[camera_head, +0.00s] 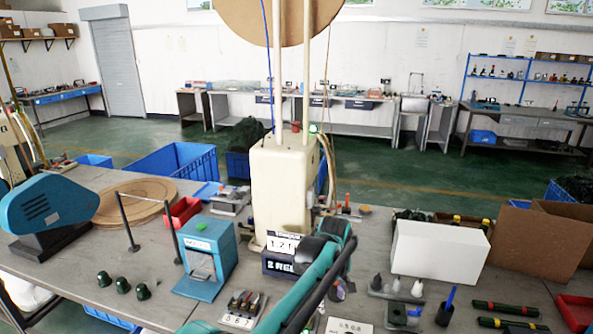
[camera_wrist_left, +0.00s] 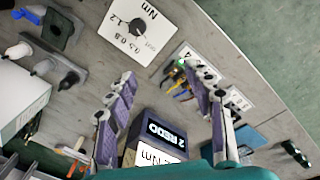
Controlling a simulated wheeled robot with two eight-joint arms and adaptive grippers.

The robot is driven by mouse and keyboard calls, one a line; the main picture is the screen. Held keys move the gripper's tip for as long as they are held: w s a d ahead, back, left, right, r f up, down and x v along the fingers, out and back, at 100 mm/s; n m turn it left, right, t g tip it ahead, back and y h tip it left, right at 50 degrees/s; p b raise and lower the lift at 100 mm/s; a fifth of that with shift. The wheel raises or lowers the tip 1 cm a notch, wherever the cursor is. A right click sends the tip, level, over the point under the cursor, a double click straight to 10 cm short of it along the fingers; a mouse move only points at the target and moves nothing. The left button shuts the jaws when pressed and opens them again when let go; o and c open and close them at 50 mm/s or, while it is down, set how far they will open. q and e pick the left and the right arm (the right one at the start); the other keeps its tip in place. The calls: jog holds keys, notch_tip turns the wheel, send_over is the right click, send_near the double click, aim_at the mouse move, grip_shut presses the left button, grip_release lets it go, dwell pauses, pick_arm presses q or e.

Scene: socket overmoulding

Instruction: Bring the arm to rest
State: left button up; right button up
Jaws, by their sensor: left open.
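My left arm reaches in from the bottom of the head view, and its gripper (camera_head: 339,290) is partly hidden behind the arm, above the front middle of the bench (camera_head: 75,262). In the left wrist view, my left gripper (camera_wrist_left: 157,72) has its two purple-and-grey fingers spread apart with nothing between them. Below it are the grey bench top and a dark display box (camera_wrist_left: 165,133) reading "2 REDO". The same display box (camera_head: 283,262) stands at the foot of the cream machine in the head view. My right gripper is in neither view.
The cream machine (camera_head: 283,185) stands behind my arm. A blue press (camera_head: 207,262) and small dark-green parts (camera_head: 122,285) are on the left. A white box (camera_head: 438,252) and a cardboard box (camera_head: 530,240) are on the right. A torque card (camera_wrist_left: 140,30) lies on the bench.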

pick_arm(q)
jog(key=s+a+r+m+t, duration=0.1)
jog(key=s+a+r+m, duration=0.1)
jog(key=s+a+r, duration=0.45)
jog(key=s+a+r+m+t, duration=0.1)
jog(key=s+a+r+t, duration=0.15)
jog(key=a, duration=0.75)
jog(key=s+a+f+m+t, duration=0.1)
jog(key=s+a+f+m, duration=0.1)
jog(key=s+a, duration=0.4)
jog(key=s+a+f+m+t, duration=0.2)
jog(key=s+a+f, duration=0.2)
jog(key=s, duration=0.6)
jog(key=shift+s+a+f, duration=0.2)
jog(key=shift+s+a, duration=0.05)
jog(key=shift+a, duration=0.85)
